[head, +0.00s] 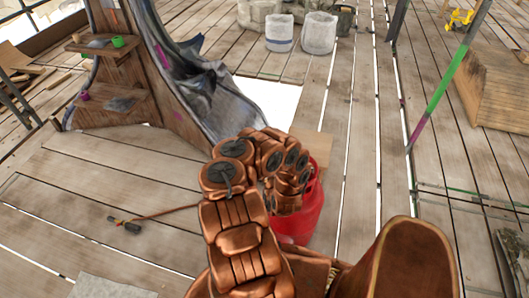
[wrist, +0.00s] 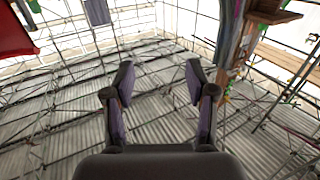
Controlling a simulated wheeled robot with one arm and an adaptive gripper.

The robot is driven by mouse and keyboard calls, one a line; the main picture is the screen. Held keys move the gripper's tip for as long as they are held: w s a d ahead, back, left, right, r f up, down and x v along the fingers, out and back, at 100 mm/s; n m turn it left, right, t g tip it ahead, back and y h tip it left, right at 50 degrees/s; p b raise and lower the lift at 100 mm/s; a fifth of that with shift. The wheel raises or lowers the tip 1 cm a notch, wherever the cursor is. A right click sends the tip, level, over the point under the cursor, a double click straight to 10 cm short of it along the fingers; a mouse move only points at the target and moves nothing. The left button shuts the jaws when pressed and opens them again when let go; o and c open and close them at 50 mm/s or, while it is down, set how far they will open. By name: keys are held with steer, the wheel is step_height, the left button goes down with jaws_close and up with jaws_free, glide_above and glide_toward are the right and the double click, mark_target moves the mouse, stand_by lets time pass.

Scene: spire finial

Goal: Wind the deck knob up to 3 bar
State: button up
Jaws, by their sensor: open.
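I cannot make out a deck knob or a pressure gauge in either view. A small black tool-like piece (head: 125,226) with a thin brown line running from it lies on the deck at the left in the head view; I cannot tell what it is. My gripper (wrist: 159,76) is open in the wrist view, its two dark fingers apart with nothing between them. My copper-coloured arm fills the lower middle of the head view and hides part of the deck.
A red bucket (head: 312,215) stands partly behind my arm. A wooden, shelved structure (head: 118,75) with draped grey sheeting stands at the upper left, beside a white opening in the deck. Pale buckets (head: 319,33) stand at the back. A green-and-purple pole (head: 445,85) rises at right.

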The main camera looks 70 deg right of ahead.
steer(key=shift+r, duration=1.2)
